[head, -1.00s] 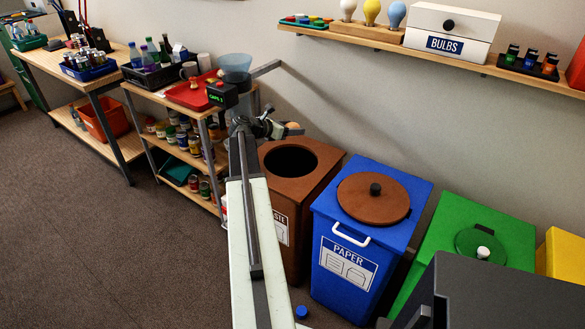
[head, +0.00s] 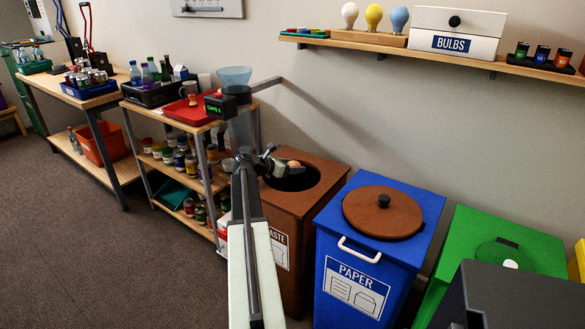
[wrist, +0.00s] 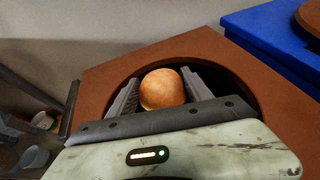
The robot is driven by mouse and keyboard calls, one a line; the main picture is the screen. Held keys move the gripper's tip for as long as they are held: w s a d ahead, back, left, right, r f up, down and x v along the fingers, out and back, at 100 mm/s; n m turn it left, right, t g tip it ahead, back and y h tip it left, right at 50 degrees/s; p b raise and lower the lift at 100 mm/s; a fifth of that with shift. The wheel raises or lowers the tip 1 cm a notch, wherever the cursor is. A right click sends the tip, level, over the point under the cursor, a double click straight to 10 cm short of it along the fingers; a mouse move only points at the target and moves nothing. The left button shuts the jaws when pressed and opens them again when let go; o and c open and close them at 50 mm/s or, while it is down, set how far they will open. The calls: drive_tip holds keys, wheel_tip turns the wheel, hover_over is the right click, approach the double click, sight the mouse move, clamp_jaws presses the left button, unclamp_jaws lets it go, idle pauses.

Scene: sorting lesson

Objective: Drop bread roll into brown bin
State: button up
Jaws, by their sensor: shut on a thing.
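My gripper (head: 281,166) is shut on the round, light-brown bread roll (head: 293,165). In the wrist view the roll (wrist: 162,90) sits between the two dark jaws, with the bin's dark opening behind and around it. The brown bin (head: 284,213) has an open round hole in its top and a partly hidden white label on its front. In the head view the gripper and roll appear over this opening. My arm hides part of the bin's left side. The exact height of the roll above the hole is hard to tell.
A blue paper bin (head: 366,253) with a brown round lid stands right of the brown bin. A green bin (head: 466,250) is further right. A shelf cart (head: 176,150) with jars and a red tray stands left. A wall shelf (head: 400,49) is above.

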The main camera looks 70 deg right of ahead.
drive_tip(key=shift+f, duration=0.7)
drive_tip(key=shift+r, duration=0.1)
drive_tip(key=o, duration=1.4)
drive_tip(key=p+v, duration=0.2)
drive_tip(key=v, duration=0.5)
drive_tip(key=shift+w+a+r+p, duration=0.2)
drive_tip(key=shift+a+p, duration=0.1)
drive_tip(key=shift+p, duration=0.05)
